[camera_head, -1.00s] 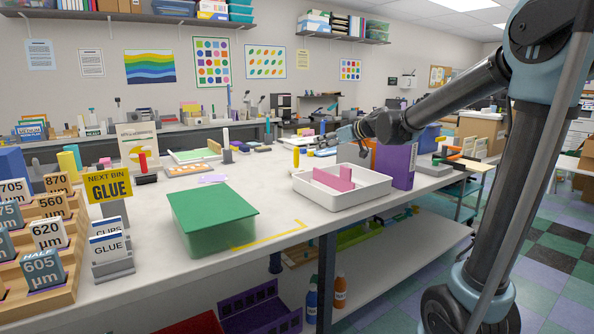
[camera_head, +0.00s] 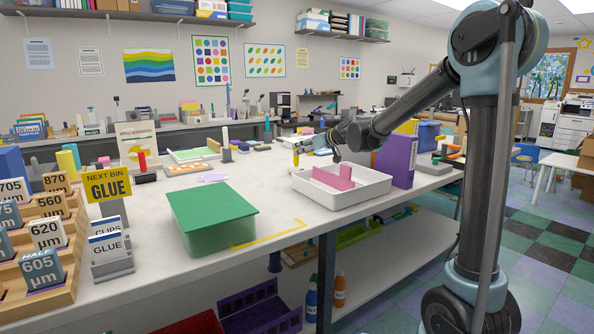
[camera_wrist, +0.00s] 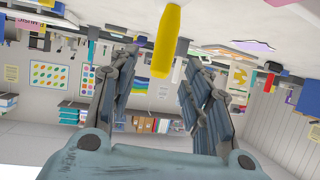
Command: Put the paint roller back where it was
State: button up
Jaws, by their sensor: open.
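A slim yellow upright piece (camera_head: 296,159) stands on the worktable (camera_head: 290,222) behind the white tray; it may be the paint roller or its handle, but I cannot tell. In the upside-down wrist view a yellow piece (camera_wrist: 167,42), seemingly the same one, shows between my two fingers, with a gap on each side. My gripper (camera_wrist: 163,62) is open and holds nothing. In the head view my gripper (camera_head: 303,148) is low over the table, close to the yellow piece. No other paint roller can be made out.
A white tray (camera_head: 360,199) with pink blocks (camera_head: 333,178) stands just in front of my gripper. A purple box (camera_head: 398,160) stands at its right. A green-lidded bin (camera_head: 212,206) is nearer left, beside a yellow corner mark (camera_head: 272,237). The table's front strip is clear.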

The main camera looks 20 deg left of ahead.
send_over(296, 166)
jog(key=w, duration=0.1)
jog(key=shift+a+f, duration=0.1)
jog(key=shift+f, duration=1.05)
grip_shut()
